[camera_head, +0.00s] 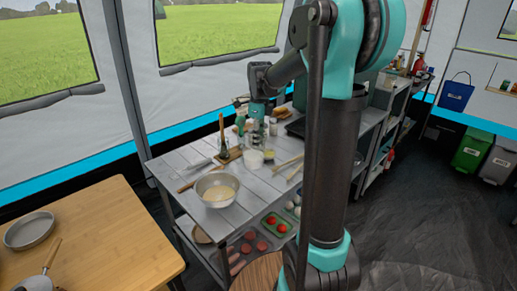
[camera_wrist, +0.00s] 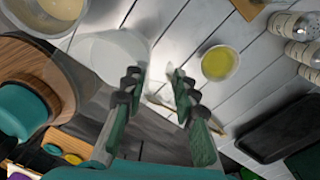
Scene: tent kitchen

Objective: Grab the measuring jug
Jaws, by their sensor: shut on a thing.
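The measuring jug (camera_head: 253,158) is a pale, translucent vessel standing on the grey slatted table (camera_head: 190,158). In the wrist view the jug (camera_wrist: 108,58) is a whitish, see-through shape beside the left finger. My gripper (camera_wrist: 157,82) has its two dark ridged fingers at the jug's side, shut on part of it, with a gap still showing between the tips. In the head view my gripper (camera_head: 257,128) reaches down over the jug from above. Exactly which part of the jug is held is hard to make out.
A metal bowl (camera_head: 216,188) stands at front left of the jug. A small bowl of yellow liquid (camera_wrist: 220,63) is close on the right. Several shakers (camera_wrist: 292,27) and a dark tray (camera_wrist: 285,125) are beyond. A wooden table (camera_head: 100,240) holds pans at left.

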